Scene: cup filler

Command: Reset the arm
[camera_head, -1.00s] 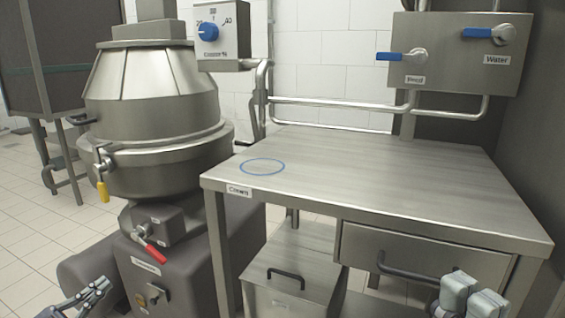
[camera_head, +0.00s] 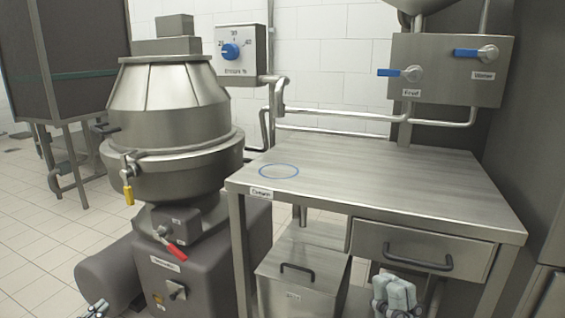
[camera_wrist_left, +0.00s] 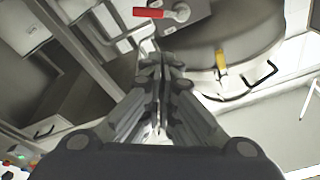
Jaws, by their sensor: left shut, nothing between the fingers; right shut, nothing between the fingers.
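My left gripper (camera_head: 95,309) shows only at the bottom left edge of the head view, in front of the machine's base. In the left wrist view my left gripper (camera_wrist_left: 160,72) has its fingers together with nothing between them. The machine's red lever (camera_wrist_left: 148,12) and yellow handle (camera_wrist_left: 221,60) lie beyond the fingers there, apart from them. My right gripper (camera_head: 393,290) is low in front of the steel table, below the drawer (camera_head: 425,250). It is shut and holds nothing visible. Its lower part is cut off by the frame edge.
A steel table (camera_head: 400,180) with a blue ring mark (camera_head: 279,171) has a clear top. A large machine (camera_head: 170,100) stands to its left, with a red lever (camera_head: 177,252). A lidded bin (camera_head: 300,265) is under the table. Blue-handled valves (camera_head: 400,73) are on the back panel.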

